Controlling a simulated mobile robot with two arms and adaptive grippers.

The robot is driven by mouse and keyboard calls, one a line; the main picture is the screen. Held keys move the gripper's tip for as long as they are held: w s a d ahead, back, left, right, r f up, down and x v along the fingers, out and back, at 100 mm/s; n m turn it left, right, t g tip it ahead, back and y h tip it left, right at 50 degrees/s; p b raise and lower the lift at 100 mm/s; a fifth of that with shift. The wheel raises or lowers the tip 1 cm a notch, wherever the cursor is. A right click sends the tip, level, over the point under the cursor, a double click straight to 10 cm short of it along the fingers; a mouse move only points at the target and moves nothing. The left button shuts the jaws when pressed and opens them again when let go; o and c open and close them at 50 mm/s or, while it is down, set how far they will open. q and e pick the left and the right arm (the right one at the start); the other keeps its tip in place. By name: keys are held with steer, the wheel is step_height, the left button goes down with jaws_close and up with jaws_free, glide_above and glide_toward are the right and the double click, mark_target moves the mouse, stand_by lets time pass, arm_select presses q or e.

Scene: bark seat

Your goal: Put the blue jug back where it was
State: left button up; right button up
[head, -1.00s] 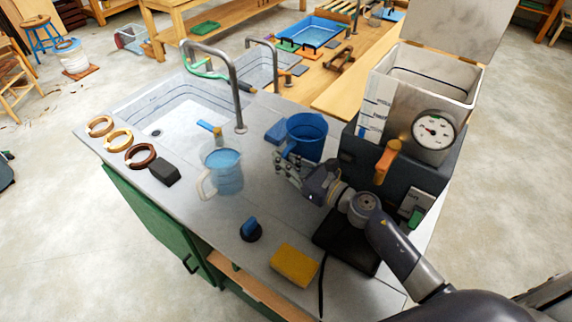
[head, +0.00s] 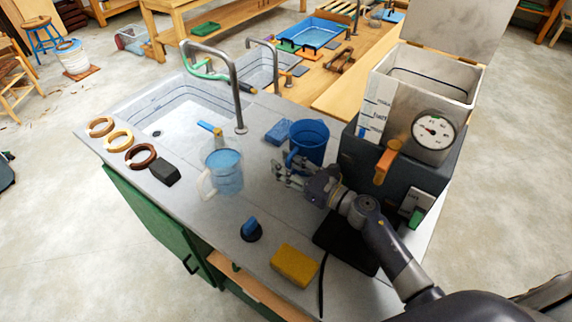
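The blue jug (head: 312,143) is opaque and dark blue. It is upright on or just above the grey worktop, in front of the dark machine, with its handle (head: 290,158) toward the left. My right gripper (head: 280,174) is at the handle, its fingers pointing left. The fingers and handle overlap in this view, so I cannot tell whether they grip it or stand open around it. A clear jug (head: 224,172) with bluish contents stands to the left, apart from the gripper. My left gripper is out of view.
A blue sponge (head: 278,132) lies just left of the blue jug. A yellow sponge (head: 295,265), a blue knob-like item (head: 251,230), a dark block (head: 164,172) and three rings are on the worktop (head: 200,215). The sink (head: 165,118) and tap are behind.

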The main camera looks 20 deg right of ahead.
steer(key=shift+f, duration=0.1)
steer(key=shift+s+d+f, duration=0.2)
steer(key=b+v, duration=0.4)
steer(key=v, duration=0.4)
steer(key=shift+s+d+f, duration=0.15)
steer(key=shift+d+f, duration=0.05)
steer(key=shift+v, duration=0.9)
steer(key=shift+s+r, duration=0.1)
